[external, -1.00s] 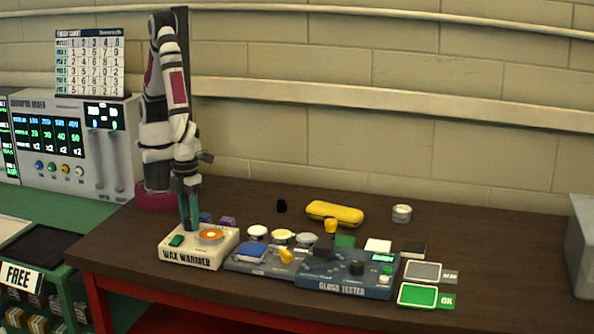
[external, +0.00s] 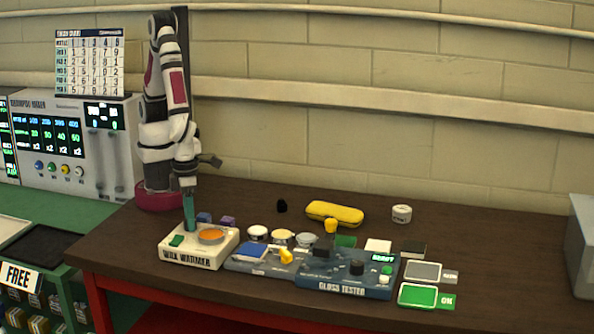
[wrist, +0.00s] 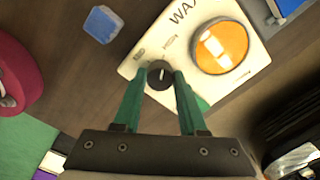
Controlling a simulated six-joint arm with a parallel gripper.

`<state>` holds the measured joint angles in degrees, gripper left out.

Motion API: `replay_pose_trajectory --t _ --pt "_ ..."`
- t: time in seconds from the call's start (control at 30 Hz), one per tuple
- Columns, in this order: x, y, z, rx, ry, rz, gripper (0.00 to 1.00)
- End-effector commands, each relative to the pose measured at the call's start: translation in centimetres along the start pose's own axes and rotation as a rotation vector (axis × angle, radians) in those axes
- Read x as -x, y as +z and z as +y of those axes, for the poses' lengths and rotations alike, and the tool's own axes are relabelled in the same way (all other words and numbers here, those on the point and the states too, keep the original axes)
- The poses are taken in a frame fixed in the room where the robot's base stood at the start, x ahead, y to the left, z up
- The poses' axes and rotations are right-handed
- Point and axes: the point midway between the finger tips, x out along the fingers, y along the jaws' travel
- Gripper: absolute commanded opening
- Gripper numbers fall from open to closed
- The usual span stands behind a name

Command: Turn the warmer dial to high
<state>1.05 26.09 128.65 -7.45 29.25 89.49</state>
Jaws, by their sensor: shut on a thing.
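The wax warmer (external: 205,258) is a cream box at the left front of the bench. Its orange wax pot (external: 211,236) and a green button (external: 176,240) are on top. In the wrist view, the black round dial (wrist: 160,75) with a pale pointer line sits near the warmer's corner, beside the wax pot (wrist: 220,47). My gripper (wrist: 163,76) has its green fingers closed on both sides of the dial. In the external view, my gripper (external: 190,228) comes down at the warmer's back left, and the dial is hidden.
The gloss tester (external: 345,285) and a grey panel with a blue pad (external: 250,252) stand right of the warmer. Small blue (external: 204,218) and purple blocks lie behind it. A yellow case (external: 334,213) is farther back. The bench's right side has free room.

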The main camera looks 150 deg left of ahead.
Motion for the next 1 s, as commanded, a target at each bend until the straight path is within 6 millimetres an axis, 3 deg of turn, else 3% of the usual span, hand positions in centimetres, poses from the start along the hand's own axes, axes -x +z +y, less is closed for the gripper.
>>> replay_pose_trajectory --t 0.33,0.37,0.5,0.83,1.0 --pt "0.0 0.0 0.0 -0.004 0.000 0.000 0.00" --pt "0.0 0.0 0.0 -0.004 0.000 0.000 0.47" --pt "0.0 0.0 0.0 -0.003 0.000 0.000 0.71" --pt "0.3 0.0 -0.1 -0.002 -0.002 0.000 0.71" --pt "3.6 0.0 -0.2 -0.002 -0.008 -0.001 0.71"
